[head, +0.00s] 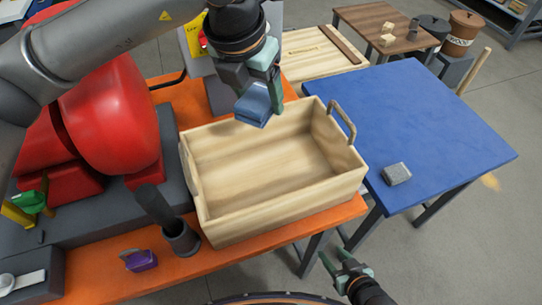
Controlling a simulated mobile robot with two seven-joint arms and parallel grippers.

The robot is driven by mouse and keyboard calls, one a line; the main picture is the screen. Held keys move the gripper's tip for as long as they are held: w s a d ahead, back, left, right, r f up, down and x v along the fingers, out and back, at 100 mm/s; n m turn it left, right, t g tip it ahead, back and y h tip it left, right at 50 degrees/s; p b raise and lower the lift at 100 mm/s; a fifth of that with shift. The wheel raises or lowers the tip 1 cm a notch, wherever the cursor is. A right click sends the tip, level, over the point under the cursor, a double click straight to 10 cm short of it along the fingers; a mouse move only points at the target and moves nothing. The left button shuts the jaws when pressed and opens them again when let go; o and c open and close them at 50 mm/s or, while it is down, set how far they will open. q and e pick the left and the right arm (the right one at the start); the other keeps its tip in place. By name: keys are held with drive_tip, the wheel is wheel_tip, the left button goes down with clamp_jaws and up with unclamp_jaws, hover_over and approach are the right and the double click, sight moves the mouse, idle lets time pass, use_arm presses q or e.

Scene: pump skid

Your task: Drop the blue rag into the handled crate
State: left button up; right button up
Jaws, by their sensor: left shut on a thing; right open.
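The blue rag (252,106) is a small folded block. My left gripper (257,88) is shut on it and holds it over the back part of the handled crate, above its far wall. The handled crate (285,212) is an open wooden box on the orange table, with a dark handle (342,122) at its right end. The inside that I can see is empty. My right gripper (341,262) is open and empty, low at the front, in front of the crate and off the table edge.
A blue table (440,130) stands to the right with a small grey block (396,173) on it. A red pump (105,110) is left of the crate. A dark cup (181,238) and a purple item (139,260) sit on the orange table (95,274) near the crate's left front.

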use_arm(q)
drive_tip(key=shift+s+f, duration=0.1)
drive_tip(key=shift+f, duration=0.45)
wheel_tip(320, 180, down, 4)
drive_tip(key=shift+f+b, duration=0.2)
drive_tip(key=shift+b, duration=1.05)
drive_tip(key=o, duration=1.3)
drive_tip(key=v, duration=1.2)
drive_tip(key=shift+a+r+b, duration=0.1)
drive_tip(key=shift+r+b, duration=0.15)
drive_tip(key=shift+b, duration=0.05)
